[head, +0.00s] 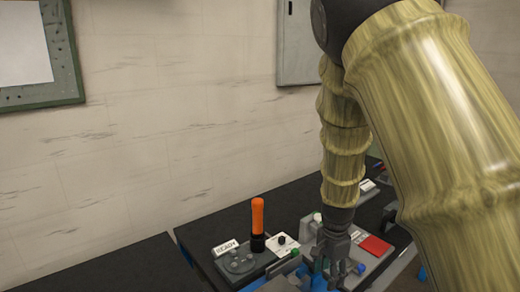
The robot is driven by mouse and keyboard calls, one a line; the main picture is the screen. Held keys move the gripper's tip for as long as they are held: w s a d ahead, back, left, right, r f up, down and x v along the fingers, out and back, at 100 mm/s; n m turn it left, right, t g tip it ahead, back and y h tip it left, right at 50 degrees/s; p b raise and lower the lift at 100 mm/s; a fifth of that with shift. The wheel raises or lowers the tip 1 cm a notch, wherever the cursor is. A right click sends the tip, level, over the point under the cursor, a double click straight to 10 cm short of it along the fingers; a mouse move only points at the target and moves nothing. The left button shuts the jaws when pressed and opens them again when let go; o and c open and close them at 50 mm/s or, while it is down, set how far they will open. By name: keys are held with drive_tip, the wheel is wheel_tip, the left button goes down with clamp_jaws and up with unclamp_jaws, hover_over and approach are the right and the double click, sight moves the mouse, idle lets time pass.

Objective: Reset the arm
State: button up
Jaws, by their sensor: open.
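My arm comes down from the top right in the head view and hides part of the bench. My gripper (330,270) hangs at its end, fingers pointing down and open. It is over the cluttered middle of the dark bench (205,218), close to small blue and green parts. I cannot tell whether the fingers touch anything, and no held thing shows between them.
An orange-handled tool (258,217) stands upright on the bench, left of my gripper. A grey fixture (238,262) and a white label (225,247) are beside it. A red pad (376,246) lies right of my gripper. A second dark surface (120,268) is at the lower left.

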drive_tip(key=s+d+f+n+b, duration=0.1)
drive_tip(key=s+d+f+n, duration=0.1)
drive_tip(key=s+f, duration=0.5)
drive_tip(key=s+d+f+n+h+b, duration=0.1)
drive_tip(key=s+d+f+n, duration=0.15)
drive_tip(key=f, duration=0.85)
drive_tip(key=s+d+f+n+b, duration=0.1)
drive_tip(key=s+f+n+b, duration=0.1)
drive_tip(key=s+f, duration=0.5)
drive_tip(key=s+a+f+n+b, duration=0.1)
drive_tip(key=s+f+n, duration=0.2)
drive_tip(key=s+f, duration=0.4)
drive_tip(key=s+a+f+n+y+b, duration=0.1)
drive_tip(key=s+f+n+b, duration=0.1)
drive_tip(key=s+f, duration=0.5)
drive_tip(key=s+n, duration=0.1)
drive_tip(key=s, duration=0.4)
drive_tip(key=shift+s+f, duration=0.4)
drive_tip(key=shift+n, duration=0.25)
